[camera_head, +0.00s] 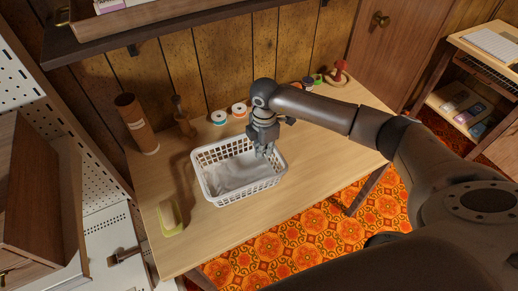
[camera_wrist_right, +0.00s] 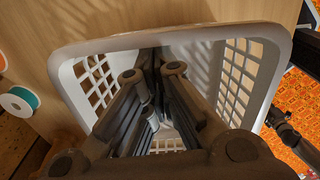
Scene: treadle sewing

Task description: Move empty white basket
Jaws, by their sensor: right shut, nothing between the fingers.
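The white lattice-walled basket (camera_head: 246,191) stands upright on the wooden table. A pale grey surface shows inside it; I cannot tell whether this is cloth or the basket's floor. My right gripper (camera_head: 265,152) is shut and points down at the basket's back right part, its tips within the rim's outline. In the right wrist view the shut fingers (camera_wrist_right: 150,62) cover the middle of the basket, whose rim (camera_wrist_right: 200,35) and side walls show around them. Nothing shows between the fingers. Whether they touch the basket is hidden. My left gripper is not in view.
Thread spools (camera_head: 219,117) stand behind the basket, with a brown cylinder (camera_head: 136,123) at the back left. A yellow-green item (camera_head: 171,218) lies left of the basket. The table (camera_head: 222,232) is bare in front. A shelf (camera_head: 150,25) overhangs the back.

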